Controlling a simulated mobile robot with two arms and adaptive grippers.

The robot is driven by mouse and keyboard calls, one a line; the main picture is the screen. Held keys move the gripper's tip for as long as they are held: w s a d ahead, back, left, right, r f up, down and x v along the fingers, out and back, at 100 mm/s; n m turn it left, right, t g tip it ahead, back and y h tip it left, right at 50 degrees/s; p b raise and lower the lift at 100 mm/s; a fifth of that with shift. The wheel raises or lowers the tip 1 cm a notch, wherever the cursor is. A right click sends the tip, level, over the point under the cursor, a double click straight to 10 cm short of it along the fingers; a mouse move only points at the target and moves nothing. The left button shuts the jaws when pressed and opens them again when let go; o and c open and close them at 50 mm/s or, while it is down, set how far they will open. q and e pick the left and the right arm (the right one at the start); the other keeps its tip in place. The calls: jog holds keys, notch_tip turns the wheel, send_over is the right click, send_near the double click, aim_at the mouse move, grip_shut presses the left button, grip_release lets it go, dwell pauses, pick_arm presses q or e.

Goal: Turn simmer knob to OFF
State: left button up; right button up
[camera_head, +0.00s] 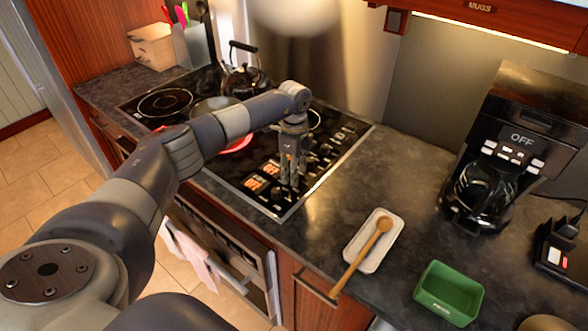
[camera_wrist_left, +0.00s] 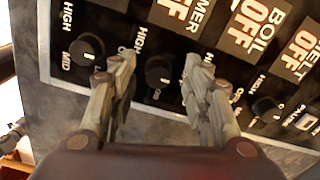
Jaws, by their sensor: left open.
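The stove's control panel has a row of black round knobs with HIGH and MID marks. In the left wrist view, one knob (camera_wrist_left: 158,70) lies between the tips of my left gripper (camera_wrist_left: 163,62), which is open with a finger on each side. Contact cannot be told. Another knob (camera_wrist_left: 86,46) is to the left and a third (camera_wrist_left: 265,107) to the right. Orange labels read "...MER OFF" (camera_wrist_left: 186,12), the left part cut off, and "BOIL OFF" (camera_wrist_left: 255,22). In the head view, my left gripper (camera_head: 289,182) points down over the panel and hides part of it. My right gripper is not in view.
A kettle (camera_head: 245,78) and a pan stand on the cooktop, where one burner (camera_head: 238,144) glows red. A spoon rest (camera_head: 361,252) with a wooden spoon (camera_head: 367,246), a green tray (camera_head: 449,292) and a coffee maker (camera_head: 515,140) stand on the counter to the right.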

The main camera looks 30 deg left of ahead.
pick_arm(q)
jog(key=shift+r, duration=0.1)
notch_tip(320, 180, up, 12)
dwell(0.4)
dwell(0.5)
